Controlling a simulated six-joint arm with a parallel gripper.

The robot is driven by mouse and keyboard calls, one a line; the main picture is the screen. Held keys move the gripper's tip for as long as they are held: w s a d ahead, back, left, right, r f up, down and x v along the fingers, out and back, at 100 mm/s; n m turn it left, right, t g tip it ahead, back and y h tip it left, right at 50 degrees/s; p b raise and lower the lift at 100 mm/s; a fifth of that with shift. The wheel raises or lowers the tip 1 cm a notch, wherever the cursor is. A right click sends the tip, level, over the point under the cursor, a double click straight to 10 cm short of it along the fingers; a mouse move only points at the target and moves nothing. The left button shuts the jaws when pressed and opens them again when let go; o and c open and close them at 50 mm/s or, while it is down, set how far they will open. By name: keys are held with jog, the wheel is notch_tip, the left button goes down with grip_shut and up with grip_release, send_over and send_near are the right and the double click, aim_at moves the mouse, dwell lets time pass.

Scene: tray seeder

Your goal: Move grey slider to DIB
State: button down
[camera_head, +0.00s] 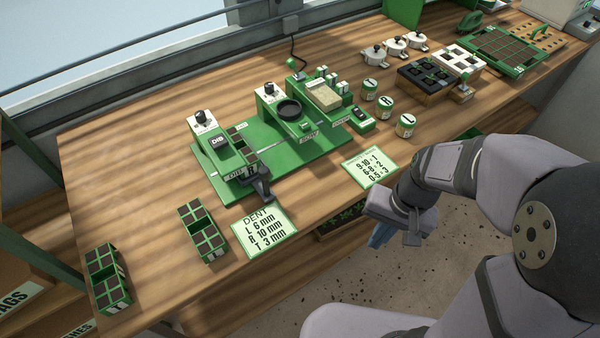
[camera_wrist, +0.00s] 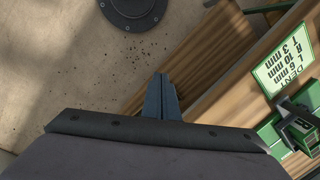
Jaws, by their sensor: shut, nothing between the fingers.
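Part of this station (camera_wrist: 290,130) also shows at the right edge of the wrist view. My gripper (camera_head: 382,236) is beyond the table's front edge, right of the station and well apart from it. Its blue-grey fingers (camera_wrist: 161,96) are shut and empty.
A DENT card (camera_head: 263,231) and a number card (camera_head: 369,166) lie near the front edge. A station with a black round dish (camera_head: 289,109) stands to the right. Green cell trays (camera_head: 203,233) lie at front left. Labelled jars (camera_head: 405,126) stand behind my arm.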

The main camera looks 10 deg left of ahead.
jog(key=w+a+r+m+g+y, duration=0.3)
jog(key=w+a+m+g+y, duration=0.2)
jog(key=a+m+y, duration=0.3)
jog(key=w+r+m+y, duration=0.4)
jog(key=w+r+y, duration=0.2)
jog(key=w+y, duration=0.15)
jog(key=p+x, duration=0.6)
jog(key=x, duration=0.8)
jog(key=shift+a+f, duration=0.35)
jog(key=shift+f, duration=0.05)
jog(key=s+a+p, duration=0.1)
jog(key=s+a, duration=0.2)
jog(key=shift+s+a, duration=0.4)
